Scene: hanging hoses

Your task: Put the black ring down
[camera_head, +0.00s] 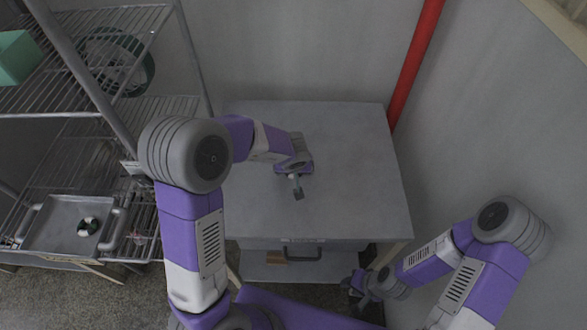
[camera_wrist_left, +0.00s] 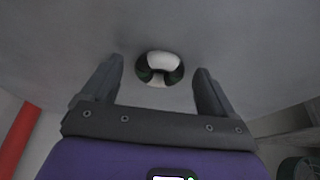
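In the left wrist view, a black ring-like thing (camera_wrist_left: 160,68) with white in its middle and a hint of green shows against the grey table top. It lies between the lines of my left gripper's fingers (camera_wrist_left: 158,85), with a gap on each side, so the fingers are open and do not touch it. In the head view my left gripper (camera_head: 298,188) hangs low over the table (camera_head: 355,170), and I cannot make the ring out there. My right gripper (camera_head: 357,290) is low beside the table's front right corner; its finger opening is unclear.
A wire shelf rack stands at the left. It holds a metal tray (camera_head: 62,222) with a round black, white and green thing (camera_head: 88,227), a coiled hose (camera_head: 115,62) and a green box (camera_head: 16,58). A red pipe (camera_head: 415,60) runs behind the table. The table's right half is clear.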

